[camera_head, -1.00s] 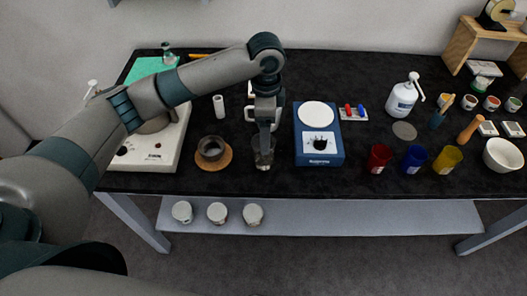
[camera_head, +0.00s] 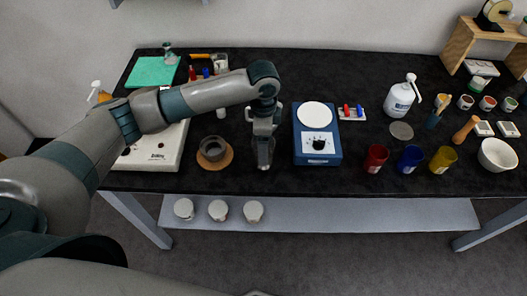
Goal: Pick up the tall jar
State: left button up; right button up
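My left gripper (camera_head: 264,160) points down over the front middle of the black table, between a dark round cup on a cork mat and a blue stirrer with a white plate. A greyish, glassy shape shows at its fingertips. I cannot tell whether this is the tall jar or only the fingers, nor whether the fingers are open or shut. No other thing stands out clearly as the tall jar. The gripper and wrist hide the table behind them. My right gripper is not in view.
The dark cup (camera_head: 213,148) on its cork mat is close left of the gripper. The blue stirrer (camera_head: 318,148) is close right. Red (camera_head: 376,158), blue (camera_head: 410,159) and yellow (camera_head: 444,159) cups stand farther right. Three lidded jars (camera_head: 218,210) sit on the lower shelf.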

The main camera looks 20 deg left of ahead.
pick_arm(q)
jog(key=shift+c, duration=0.3)
jog(key=c, duration=1.4)
jog(key=shift+r, duration=0.3)
jog(key=shift+s+d+r+b, duration=0.35)
jog(key=shift+d+r+b, duration=0.65)
jog(key=shift+d+r, duration=0.8)
jog(key=shift+s+d+r+b, duration=0.3)
jog(key=shift+d+r+b, duration=0.65)
jog(key=shift+d+r, duration=0.85)
jog(key=shift+s+d+r+b, duration=0.35)
jog(key=shift+d+r+b, duration=0.65)
jog(key=shift+d+r, duration=0.8)
jog(key=shift+d+f, duration=0.2)
jog(key=shift+d, duration=0.15)
